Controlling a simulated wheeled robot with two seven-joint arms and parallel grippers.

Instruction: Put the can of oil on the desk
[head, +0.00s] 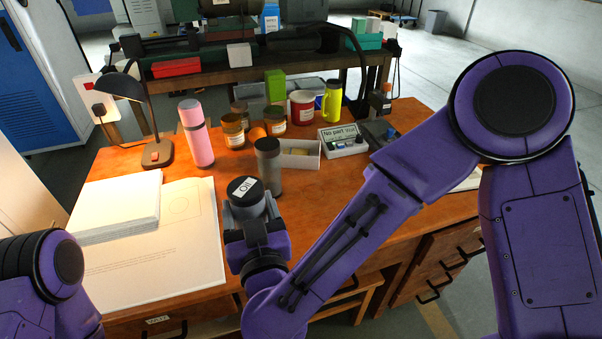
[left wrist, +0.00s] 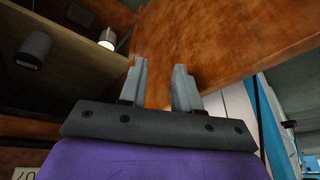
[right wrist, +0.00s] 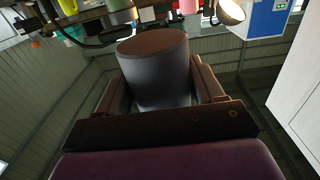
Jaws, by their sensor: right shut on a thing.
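The can of oil (head: 245,188) is a dark cylinder with a white "Oil" label on its top. My right gripper (head: 252,217) is shut around it, over the front part of the wooden desk (head: 345,200). In the right wrist view the can (right wrist: 155,70) fills the space between the fingers (right wrist: 160,95). Whether its base touches the desk is hidden. In the left wrist view my left gripper (left wrist: 160,85) is open and empty, its fingers apart near brown wood. The head view shows only my left arm at the lower left, not that gripper.
A grey cylinder (head: 268,165) stands just behind the can. Papers (head: 180,240) cover the left. Bare desk lies right of the can, partly under my right arm.

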